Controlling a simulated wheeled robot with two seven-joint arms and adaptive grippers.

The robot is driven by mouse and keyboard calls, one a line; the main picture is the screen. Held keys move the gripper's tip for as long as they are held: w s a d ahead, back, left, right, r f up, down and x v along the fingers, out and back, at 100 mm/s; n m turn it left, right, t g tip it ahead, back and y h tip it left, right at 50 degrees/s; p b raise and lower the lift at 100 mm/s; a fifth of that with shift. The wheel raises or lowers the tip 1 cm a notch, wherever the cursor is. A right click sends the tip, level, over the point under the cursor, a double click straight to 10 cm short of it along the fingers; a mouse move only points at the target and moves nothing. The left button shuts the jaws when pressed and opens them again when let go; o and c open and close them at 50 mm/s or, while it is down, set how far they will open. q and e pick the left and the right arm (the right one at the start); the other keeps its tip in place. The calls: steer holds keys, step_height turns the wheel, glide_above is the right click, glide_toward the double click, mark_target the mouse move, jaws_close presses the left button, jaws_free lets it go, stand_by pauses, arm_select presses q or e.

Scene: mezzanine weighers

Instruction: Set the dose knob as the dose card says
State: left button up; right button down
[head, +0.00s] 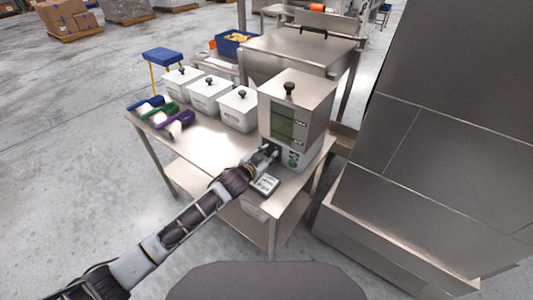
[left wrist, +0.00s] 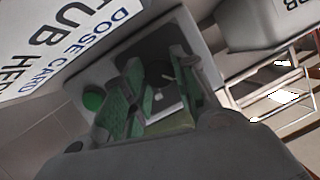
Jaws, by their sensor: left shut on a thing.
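The dispenser (head: 296,112) is a steel hopper with a black top knob and a level window, on a white base at the table's right end. My left gripper (head: 268,151) is at the front of that base. In the left wrist view, its green-padded fingers (left wrist: 152,92) are closed around the dose knob (left wrist: 158,80), which they mostly hide. I cannot read the knob's setting. A small card or plate (head: 265,184) lies in front of the base, too small to read. A white label (left wrist: 75,40) reads "DOSE CARD" and part of "TUB HERE". My right gripper is out of view.
A green button (left wrist: 93,100) is close beside my fingers. Three white lidded bins (head: 238,108) and blue, green and purple scoops (head: 175,120) stand left on the steel table (head: 205,146). A large steel cabinet (head: 440,130) is close on the right.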

arm_select(q)
steer(key=shift+s+f+m, duration=0.1)
steer(key=shift+f+m, duration=0.05)
steer(key=shift+m, duration=0.25)
steer(key=shift+t, duration=0.3)
steer(key=o, duration=1)
steer(key=shift+o, duration=0.2)
steer(key=shift+v, duration=5.95)
steer(key=shift+d, duration=0.1)
